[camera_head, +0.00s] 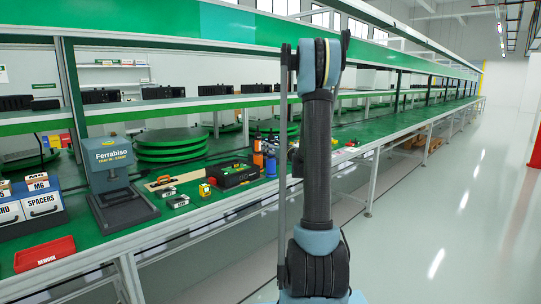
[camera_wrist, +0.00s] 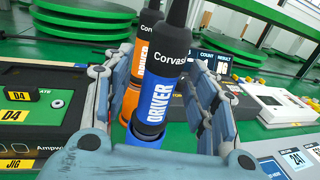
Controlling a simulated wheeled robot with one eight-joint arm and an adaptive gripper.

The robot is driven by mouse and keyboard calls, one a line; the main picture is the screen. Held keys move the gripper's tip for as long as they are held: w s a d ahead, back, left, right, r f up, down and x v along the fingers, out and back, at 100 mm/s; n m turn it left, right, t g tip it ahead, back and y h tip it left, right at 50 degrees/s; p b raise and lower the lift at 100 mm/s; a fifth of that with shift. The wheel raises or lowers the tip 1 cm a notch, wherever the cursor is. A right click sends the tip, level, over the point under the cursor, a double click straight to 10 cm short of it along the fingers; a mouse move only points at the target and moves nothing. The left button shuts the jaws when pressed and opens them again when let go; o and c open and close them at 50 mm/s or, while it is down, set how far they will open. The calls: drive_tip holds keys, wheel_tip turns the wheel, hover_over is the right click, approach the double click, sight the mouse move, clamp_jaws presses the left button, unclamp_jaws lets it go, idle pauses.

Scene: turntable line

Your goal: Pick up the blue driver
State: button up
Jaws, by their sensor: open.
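The blue driver (camera_wrist: 157,100) stands upright in the wrist view, with a black top marked "Corvas" and a blue body marked "DRIVER". My gripper (camera_wrist: 155,85) is open, with one finger to the left of the blue driver and one to its right. I cannot tell whether either finger touches it. An orange driver (camera_wrist: 131,88) stands just behind and left of it, partly hidden. In the head view, the blue driver (camera_head: 270,165) stands on the green bench, beside the orange driver (camera_head: 258,154). My gripper cannot be made out there.
A black jig box (camera_head: 232,175) labelled D4 in the wrist view (camera_wrist: 30,112) lies left of the drivers. A white device (camera_wrist: 280,104) is at right. Green round turntables (camera_head: 170,145) stand behind. My arm hides part of the bench in the head view.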

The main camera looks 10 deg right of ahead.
drive_tip(key=shift+w+a, duration=0.15)
drive_tip(key=shift+w, duration=0.15)
clamp_jaws()
drive_tip(key=shift+r, duration=5)
